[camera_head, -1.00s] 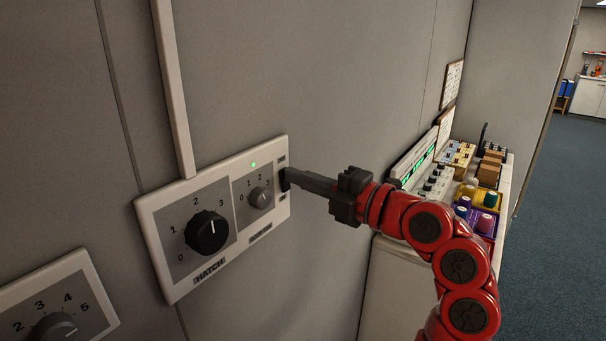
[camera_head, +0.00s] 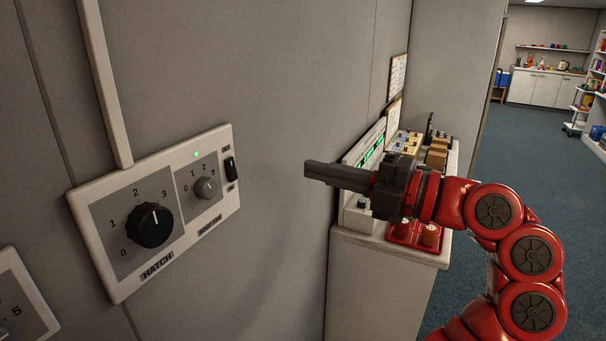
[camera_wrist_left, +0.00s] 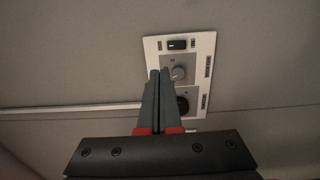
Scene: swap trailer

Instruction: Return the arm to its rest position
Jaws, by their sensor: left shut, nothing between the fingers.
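My left gripper (camera_head: 312,171) is shut and empty, held in the air to the right of the white wall panel labelled HATCH (camera_head: 112,286). Clear space shows between its fingertips and the panel. My red arm bends down to the bottom right. In the left wrist view, the shut fingers (camera_wrist_left: 160,76) point toward the panel (camera_wrist_left: 206,44) and overlap part of it. The panel carries a large black dial (camera_head: 150,225), a small grey dial (camera_head: 207,187), a dark rocker switch (camera_head: 230,169) and a lit green light (camera_head: 196,154). My right gripper is out of view.
A white counter (camera_head: 375,275) stands along the wall behind my gripper, with boxes, a red tray (camera_head: 400,235) and equipment with green displays (camera_head: 372,155). Another dial panel (camera_head: 22,310) is cut off at lower left. Open blue floor (camera_head: 530,140) lies to the right.

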